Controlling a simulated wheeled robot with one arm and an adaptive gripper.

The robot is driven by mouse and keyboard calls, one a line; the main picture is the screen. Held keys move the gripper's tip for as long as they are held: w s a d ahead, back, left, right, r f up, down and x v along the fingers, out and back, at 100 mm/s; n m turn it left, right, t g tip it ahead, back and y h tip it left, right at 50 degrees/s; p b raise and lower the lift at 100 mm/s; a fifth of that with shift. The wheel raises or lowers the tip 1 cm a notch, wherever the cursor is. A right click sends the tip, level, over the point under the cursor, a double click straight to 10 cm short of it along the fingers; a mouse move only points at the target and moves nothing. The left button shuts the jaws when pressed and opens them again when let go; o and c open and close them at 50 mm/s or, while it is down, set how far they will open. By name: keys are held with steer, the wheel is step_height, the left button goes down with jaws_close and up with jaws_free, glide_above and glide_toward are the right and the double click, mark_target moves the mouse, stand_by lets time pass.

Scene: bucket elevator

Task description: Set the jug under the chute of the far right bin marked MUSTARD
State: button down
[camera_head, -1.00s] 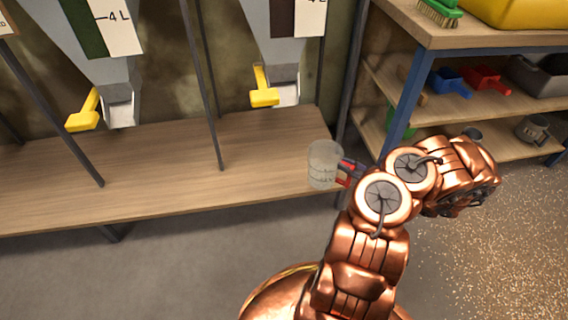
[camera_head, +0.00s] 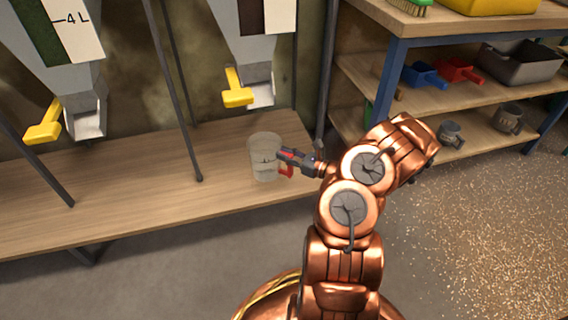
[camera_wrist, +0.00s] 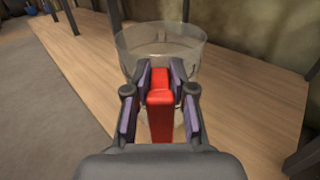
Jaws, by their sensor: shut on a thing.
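The clear jug (camera_head: 264,157) with a red handle is held above or at the wooden shelf's front part. It also shows in the wrist view (camera_wrist: 160,42), upright. My gripper (camera_head: 284,160) is shut on its red handle (camera_wrist: 160,105), fingers on both sides. The far right bin (camera_head: 255,35) hangs at the top, its label cut off. Its metal chute (camera_head: 261,94) has a yellow lever (camera_head: 237,88) and is above and behind the jug. I cannot tell whether the jug's base touches the shelf.
The wooden shelf (camera_head: 130,190) is bare left of the jug. A second bin chute (camera_head: 87,118) with a yellow lever stands left. Dark posts (camera_head: 176,95) rise from the shelf. A blue-framed rack (camera_head: 385,85) with scoops and mugs is at the right.

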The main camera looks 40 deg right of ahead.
mark_target(284, 171)
steer(key=f+b, duration=0.1)
steer(key=f, duration=0.1)
steer(key=f+b, duration=0.1)
steer(key=f, duration=0.1)
steer(key=shift+w+a, duration=0.2)
steer(key=shift+r, duration=0.15)
steer(key=c, duration=1)
jaws_free()
